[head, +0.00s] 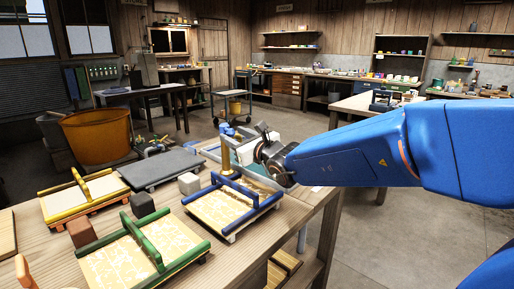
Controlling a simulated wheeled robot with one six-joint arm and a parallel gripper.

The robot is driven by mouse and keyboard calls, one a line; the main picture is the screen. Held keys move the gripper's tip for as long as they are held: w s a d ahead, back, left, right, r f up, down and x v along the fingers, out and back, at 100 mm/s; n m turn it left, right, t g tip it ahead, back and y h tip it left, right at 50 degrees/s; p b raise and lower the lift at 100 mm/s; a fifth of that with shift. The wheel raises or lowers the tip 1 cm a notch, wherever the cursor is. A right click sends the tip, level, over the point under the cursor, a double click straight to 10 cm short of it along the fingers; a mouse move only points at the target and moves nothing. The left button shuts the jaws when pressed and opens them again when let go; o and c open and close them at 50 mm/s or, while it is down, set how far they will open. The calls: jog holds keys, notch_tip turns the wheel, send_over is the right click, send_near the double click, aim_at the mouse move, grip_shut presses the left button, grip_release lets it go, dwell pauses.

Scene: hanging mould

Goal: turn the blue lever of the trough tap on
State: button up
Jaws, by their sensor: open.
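A brass-coloured tap post (226,158) stands at the near left end of a pale grey trough (211,147) on the workbench. The blue lever (227,130) is on top of the post; its exact angle is too small to tell. My blue arm reaches in from the right, and my gripper (264,132) is over the trough, just right of the tap. Its jaws are open and small in view. It appears apart from the lever, and I see nothing held in it. The arm's wrist hides part of the trough's right side.
Frames with blue (262,205), green (190,251) and yellow (60,213) bars lie on the bench (258,250). Small blocks (189,183) and a dark slab (160,168) lie among them. An orange tub (97,137) stands behind. Floor is clear at right.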

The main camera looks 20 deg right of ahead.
jog(key=v, duration=1.4)
jog(key=shift+s, duration=0.35)
jog(key=shift+d, duration=0.15)
